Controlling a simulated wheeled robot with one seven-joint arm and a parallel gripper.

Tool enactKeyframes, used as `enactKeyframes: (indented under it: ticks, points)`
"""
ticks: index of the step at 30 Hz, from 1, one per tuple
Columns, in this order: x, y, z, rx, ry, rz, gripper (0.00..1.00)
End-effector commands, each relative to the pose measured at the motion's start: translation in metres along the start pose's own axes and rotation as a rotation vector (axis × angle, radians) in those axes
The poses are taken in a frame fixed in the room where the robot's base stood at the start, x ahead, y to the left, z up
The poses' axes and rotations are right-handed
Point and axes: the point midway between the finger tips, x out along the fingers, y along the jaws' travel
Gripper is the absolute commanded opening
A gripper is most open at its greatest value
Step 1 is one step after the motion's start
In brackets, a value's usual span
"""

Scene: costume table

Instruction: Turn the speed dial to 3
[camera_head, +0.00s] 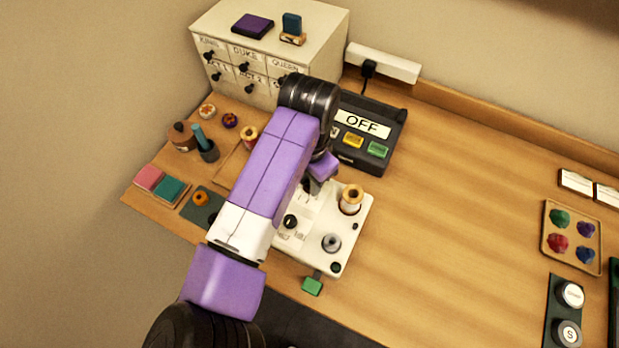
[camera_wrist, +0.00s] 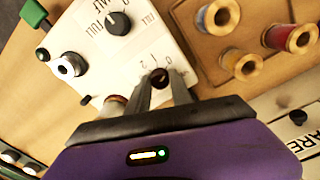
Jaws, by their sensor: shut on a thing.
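The white machine (camera_head: 309,241) stands on the table and also shows in the wrist view (camera_wrist: 92,60). Its speed dial is a small dark knob (camera_wrist: 160,77) with the marks 0, 1 and 2 beside it; other marks are hidden. My gripper (camera_wrist: 162,84) is shut on this knob, one finger on each side. In the head view my gripper (camera_head: 313,184) is at the machine's back part, and my arm hides much of it. Where the dial points I cannot tell. A second black knob (camera_wrist: 119,23), with HALF among its labels, stands apart from my gripper.
A gold spool (camera_head: 351,199) and a grey spool (camera_head: 332,242) stand on the machine. A green tab (camera_head: 312,286) sticks out at its front. A black box reading OFF (camera_head: 362,124) and a drawer cabinet (camera_head: 270,40) are behind. The table's middle right is clear.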

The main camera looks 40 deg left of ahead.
Motion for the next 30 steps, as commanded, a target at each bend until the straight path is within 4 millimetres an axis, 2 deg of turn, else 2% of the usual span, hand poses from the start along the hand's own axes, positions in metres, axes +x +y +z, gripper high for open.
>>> enactKeyframes:
  ticks: [11,30]
  points:
    - [-0.0018,0.0018,-0.0008,-0.149,0.0,0.004,0.0]
    - [0.001,0.0018,-0.0009,-0.741,-0.001,0.003,0.0]
